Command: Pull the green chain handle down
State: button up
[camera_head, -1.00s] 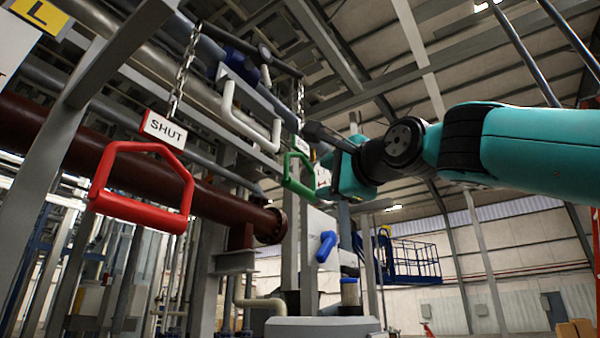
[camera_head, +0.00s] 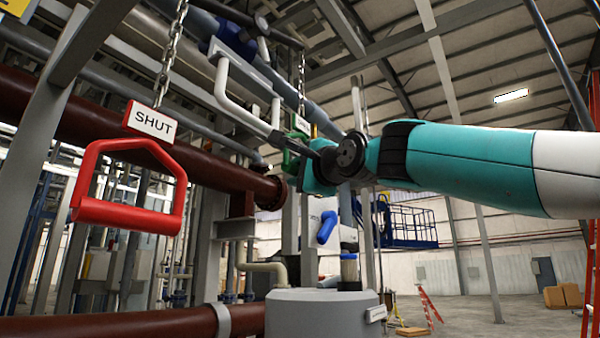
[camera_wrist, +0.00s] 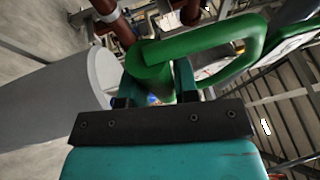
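The green chain handle (camera_head: 290,152) hangs on a chain near the picture centre in the head view, partly hidden by my arm. In the wrist view the green handle (camera_wrist: 205,48) is large and close, tilted across the picture. My gripper (camera_wrist: 154,88) is at the handle, with a thick green grip between its two fingers. I cannot tell whether the fingers press on it or leave a small gap. In the head view my gripper (camera_head: 308,148) points left at the handle and its fingers are hard to make out.
A red handle (camera_head: 130,185) with a SHUT sign (camera_head: 152,122) hangs at the left. A white bent pipe (camera_head: 240,105) and a brown pipe (camera_head: 225,172) run behind. A grey cylinder (camera_head: 322,315) stands below. Open floor lies at the lower right.

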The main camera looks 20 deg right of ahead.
grip_shut()
notch_tip(320, 180, down, 15)
jog(key=b, duration=1.4)
jog(key=shift+w, duration=0.1)
jog(key=shift+o, duration=0.4)
grip_release()
jog(key=o, duration=0.4)
jog(key=shift+r, duration=0.1)
jog(key=shift+o, duration=0.2)
jog(key=shift+r, duration=0.1)
jog(key=shift+s, duration=0.2)
